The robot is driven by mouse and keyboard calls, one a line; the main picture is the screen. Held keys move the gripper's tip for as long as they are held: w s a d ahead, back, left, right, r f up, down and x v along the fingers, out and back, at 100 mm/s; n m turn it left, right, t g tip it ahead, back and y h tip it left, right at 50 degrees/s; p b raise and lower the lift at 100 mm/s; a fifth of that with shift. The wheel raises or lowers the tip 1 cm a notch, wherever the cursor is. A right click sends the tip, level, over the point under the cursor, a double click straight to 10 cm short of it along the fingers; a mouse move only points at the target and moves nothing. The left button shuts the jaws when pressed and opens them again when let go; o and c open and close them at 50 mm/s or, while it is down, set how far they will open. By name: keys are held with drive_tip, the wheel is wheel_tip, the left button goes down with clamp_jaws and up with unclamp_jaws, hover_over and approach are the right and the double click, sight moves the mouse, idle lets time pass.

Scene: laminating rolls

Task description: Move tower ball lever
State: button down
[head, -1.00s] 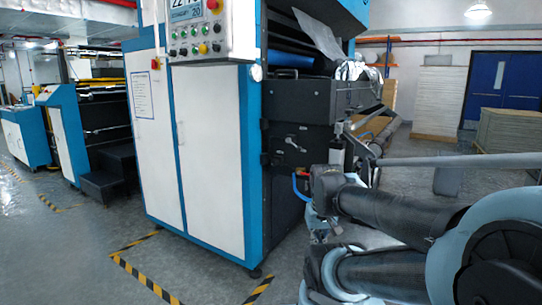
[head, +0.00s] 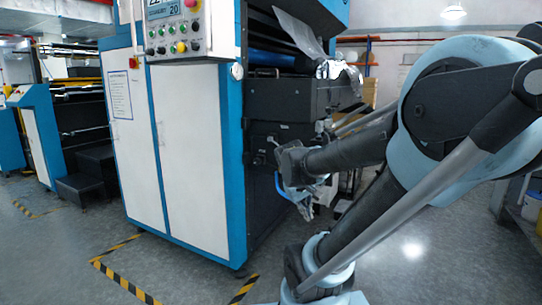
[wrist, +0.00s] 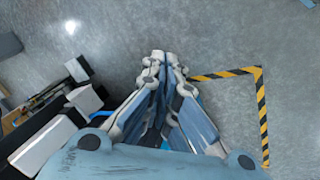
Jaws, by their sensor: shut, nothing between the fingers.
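A small pale lever (head: 272,140) shows on the dark side panel of the laminating machine (head: 190,160). It is small in the head view, and I cannot make out a ball on it for certain. My gripper (head: 307,214) hangs below my wrist in front of that dark side, lower than the lever and to its right. In the wrist view my gripper (wrist: 166,56) has its fingers together, with nothing between them, over bare grey floor. The lever is not visible in the wrist view. My gripper looks apart from the lever.
A control panel (head: 178,27) with buttons sits high on the machine. Yellow-black floor tape (head: 125,284) runs by the cabinet, and tape also shows in the wrist view (wrist: 262,110). A second machine (head: 75,110) stands at the left.

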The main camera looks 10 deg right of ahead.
drive_tip(key=w+a+r+n+t+h, duration=0.1)
drive_tip(key=w+r+n+t+h, duration=0.15)
drive_tip(key=w, duration=0.95)
drive_tip(key=w+r+n+t+h, duration=0.2)
drive_tip(key=w+r+n+h, duration=0.15)
drive_tip(key=w, duration=0.85)
drive_tip(key=w+a+n+t+h, duration=0.1)
drive_tip(key=w+a+n+t, duration=0.5)
drive_tip(key=w+a, duration=0.8)
drive_tip(key=shift+w+n+h, duration=0.4)
drive_tip(key=shift+w, duration=0.3)
drive_tip(key=shift+r+t, duration=0.1)
drive_tip(key=shift+t, duration=0.15)
drive_tip(key=w+d+r, duration=0.2)
drive_tip(key=w+d, duration=0.4)
drive_tip(key=d, duration=0.3)
drive_tip(key=shift+w+d, duration=0.15)
drive_tip(key=shift+d, duration=0.15)
